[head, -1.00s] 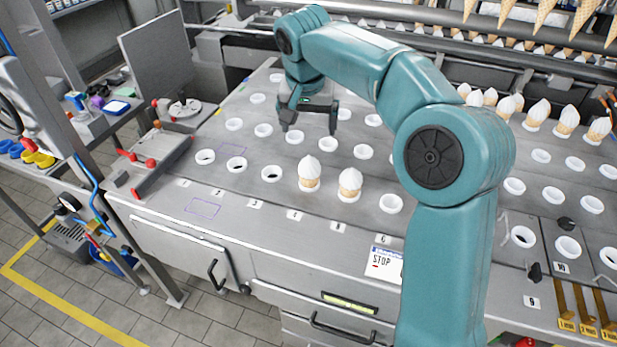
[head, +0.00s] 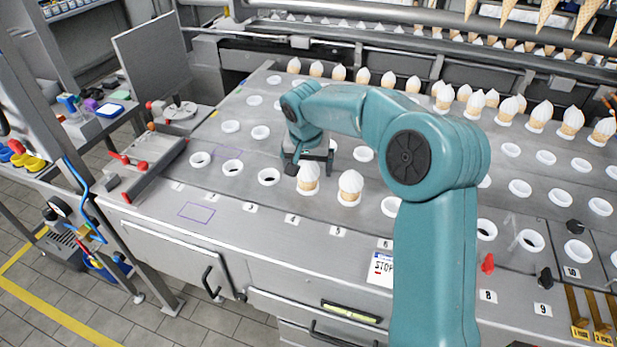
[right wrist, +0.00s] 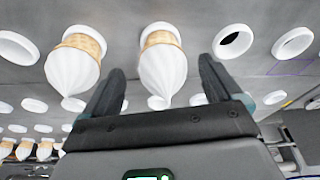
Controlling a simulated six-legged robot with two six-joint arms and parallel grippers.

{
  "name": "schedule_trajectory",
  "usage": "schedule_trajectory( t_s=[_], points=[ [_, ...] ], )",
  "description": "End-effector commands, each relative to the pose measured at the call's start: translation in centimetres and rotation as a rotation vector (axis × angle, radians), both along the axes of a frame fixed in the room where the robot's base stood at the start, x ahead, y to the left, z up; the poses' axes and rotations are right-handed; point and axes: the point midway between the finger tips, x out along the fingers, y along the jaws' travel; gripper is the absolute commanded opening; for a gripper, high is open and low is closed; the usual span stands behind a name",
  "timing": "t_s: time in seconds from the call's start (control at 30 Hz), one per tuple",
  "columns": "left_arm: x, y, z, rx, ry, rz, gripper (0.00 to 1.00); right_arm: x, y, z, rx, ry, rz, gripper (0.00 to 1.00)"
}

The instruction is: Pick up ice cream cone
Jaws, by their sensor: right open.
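Two ice cream cones with white tops stand upright in white ring holders near the counter's front: a left one (head: 308,178) and a right one (head: 350,187) in the head view. My right gripper (head: 308,162) is open, low over the counter just behind the left cone. In the right wrist view that cone (right wrist: 162,68) lies between the spread fingers of the gripper (right wrist: 160,75), with gaps on both sides. The other cone (right wrist: 75,62) is outside the left finger there. Contact is not visible. My left gripper is not in view.
Several cones (head: 505,108) stand in rows at the back and right of the grey counter (head: 150,215). Empty ring holders (head: 268,177) lie around. A red-handled tray (head: 150,165) is at left. My right arm hides part of the counter.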

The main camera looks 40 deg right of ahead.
Motion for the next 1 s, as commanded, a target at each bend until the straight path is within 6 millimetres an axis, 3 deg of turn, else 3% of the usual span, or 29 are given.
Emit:
schedule_trajectory(
  t_s=[0.2,0.47,0.5,0.6,0.63,1.0],
  points=[
    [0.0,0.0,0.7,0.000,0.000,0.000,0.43,0.8,-0.9,-3.0,0.000,0.002,-0.001,0.92],
    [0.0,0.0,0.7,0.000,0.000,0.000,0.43,0.9,-1.0,-3.5,0.000,0.001,-0.001,0.92],
    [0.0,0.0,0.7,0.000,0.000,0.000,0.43,0.9,-1.0,-3.5,0.000,0.001,-0.001,0.85],
    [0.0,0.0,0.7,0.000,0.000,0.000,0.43,0.9,-0.9,-3.5,0.000,0.001,-0.001,0.53],
    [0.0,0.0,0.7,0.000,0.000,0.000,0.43,0.9,-0.9,-3.5,0.000,0.001,-0.001,0.49],
    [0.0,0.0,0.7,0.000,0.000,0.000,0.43,0.9,-1.0,-3.1,-0.001,-0.001,-0.001,0.49]
  ],
)
